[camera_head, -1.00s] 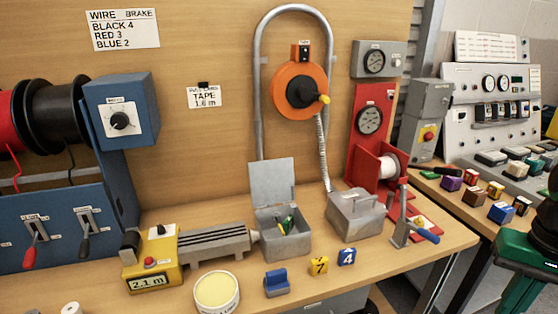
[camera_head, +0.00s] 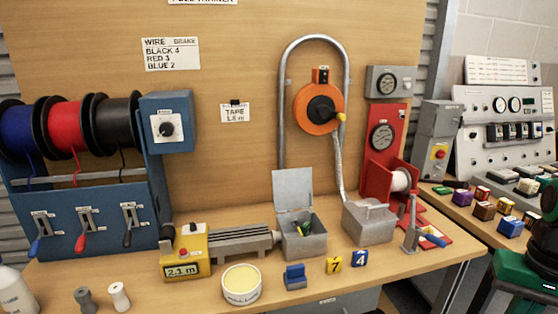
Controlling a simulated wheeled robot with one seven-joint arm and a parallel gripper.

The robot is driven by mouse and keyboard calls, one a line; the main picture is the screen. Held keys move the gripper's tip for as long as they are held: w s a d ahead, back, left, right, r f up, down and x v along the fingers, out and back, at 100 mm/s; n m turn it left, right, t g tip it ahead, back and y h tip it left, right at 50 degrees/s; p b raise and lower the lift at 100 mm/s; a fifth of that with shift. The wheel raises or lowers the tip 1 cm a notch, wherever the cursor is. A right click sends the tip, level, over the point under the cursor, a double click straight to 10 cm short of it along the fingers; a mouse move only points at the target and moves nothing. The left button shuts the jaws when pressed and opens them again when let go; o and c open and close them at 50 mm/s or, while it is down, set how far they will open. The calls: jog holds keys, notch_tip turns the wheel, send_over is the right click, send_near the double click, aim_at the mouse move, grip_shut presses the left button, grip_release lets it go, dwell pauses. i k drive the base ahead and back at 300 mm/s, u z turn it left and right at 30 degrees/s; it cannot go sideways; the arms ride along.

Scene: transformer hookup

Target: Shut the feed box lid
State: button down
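The feed box (camera_head: 304,244) is a small grey metal box on the bench, at the right end of the grey ribbed duct. Its lid (camera_head: 293,189) stands upright at the back, so the box is open. Something green and yellow shows inside the box. A second grey box (camera_head: 368,222) to its right, under the bent conduit, has a closed sloped top. A green and black part at the right edge may belong to my arm; the fingertips of my gripper are not visible.
A yellow unit (camera_head: 186,251) reading 2.1 m, a round tub (camera_head: 241,284), a blue block (camera_head: 295,277) and number blocks 7 (camera_head: 333,265) and 4 (camera_head: 360,258) stand in front. A red stand with a spool (camera_head: 400,181) is at right.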

aim_at(292, 188)
jog(key=u, duration=0.25)
jog(key=i, duration=0.85)
jog(key=u, duration=0.15)
